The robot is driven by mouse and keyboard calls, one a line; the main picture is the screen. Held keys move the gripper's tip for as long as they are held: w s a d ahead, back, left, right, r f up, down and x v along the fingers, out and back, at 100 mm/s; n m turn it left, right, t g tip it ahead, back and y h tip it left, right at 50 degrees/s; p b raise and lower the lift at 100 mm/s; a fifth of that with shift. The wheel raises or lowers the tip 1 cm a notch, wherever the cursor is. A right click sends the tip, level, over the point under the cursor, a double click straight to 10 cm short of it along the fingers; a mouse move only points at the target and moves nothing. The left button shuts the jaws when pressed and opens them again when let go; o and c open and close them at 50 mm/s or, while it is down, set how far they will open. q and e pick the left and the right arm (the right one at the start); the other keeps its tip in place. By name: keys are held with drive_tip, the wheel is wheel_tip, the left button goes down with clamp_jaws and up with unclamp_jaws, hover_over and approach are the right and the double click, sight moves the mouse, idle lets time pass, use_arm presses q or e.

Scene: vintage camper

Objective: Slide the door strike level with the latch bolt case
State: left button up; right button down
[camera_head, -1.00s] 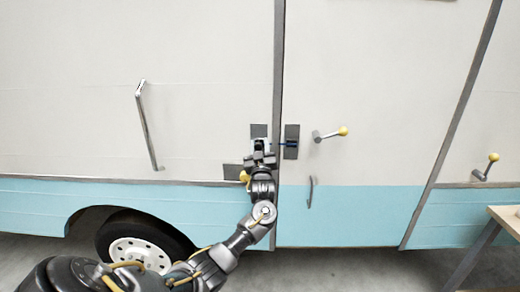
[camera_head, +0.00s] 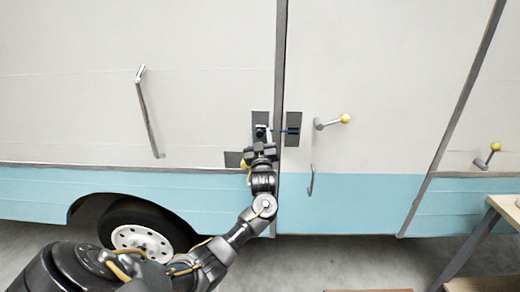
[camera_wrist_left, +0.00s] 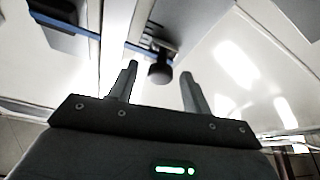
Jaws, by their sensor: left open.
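The door strike (camera_head: 261,131) is a small dark part with a knob on a grey plate left of the door seam. In the left wrist view its round dark knob (camera_wrist_left: 160,72) sits beyond the fingertips and between their lines. The latch bolt case (camera_head: 293,131) is dark with a blue mark, on a plate right of the seam. A thin blue strip reaches from it toward the strike. I cannot tell whether the two are exactly level. My left gripper (camera_head: 262,148) is open, empty, just below and in front of the strike. My right gripper is not in view.
A long bar handle (camera_head: 148,112) is at left. A grey plate (camera_head: 233,159) is left of my gripper. A wooden table (camera_head: 506,207) stands at lower right.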

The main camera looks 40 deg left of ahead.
use_arm(q)
drive_tip(key=b+v, duration=0.2)
drive_tip(key=v, duration=0.7)
